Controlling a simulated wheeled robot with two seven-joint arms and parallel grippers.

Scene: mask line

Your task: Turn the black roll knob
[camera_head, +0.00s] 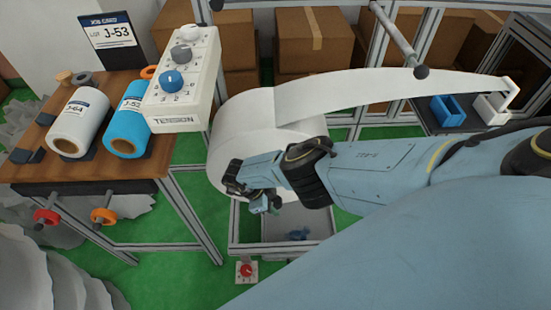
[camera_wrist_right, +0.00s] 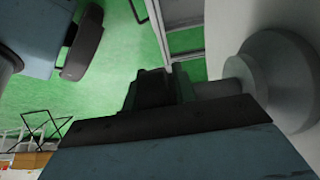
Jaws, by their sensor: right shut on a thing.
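The large white roll (camera_head: 235,120) hangs on the frame, with a white web running from it to the upper right. My right gripper (camera_head: 258,201) is in front of the roll's near face, low on it. In the right wrist view, the right gripper (camera_wrist_right: 155,90) is shut at the end of a pale shaft (camera_wrist_right: 215,88) that joins a round grey hub (camera_wrist_right: 278,80) on the roll. The black knob sits between the dark fingers and is mostly hidden; I cannot separate its outline from them. My left gripper is not in view.
A white TENSION box (camera_head: 180,124) with several knobs stands at the upper left. A wooden table (camera_head: 28,172) holds a white roll (camera_head: 78,124) and a blue roll (camera_head: 128,125). A red button box (camera_head: 246,271) is below. Metal frame bars surround the large roll.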

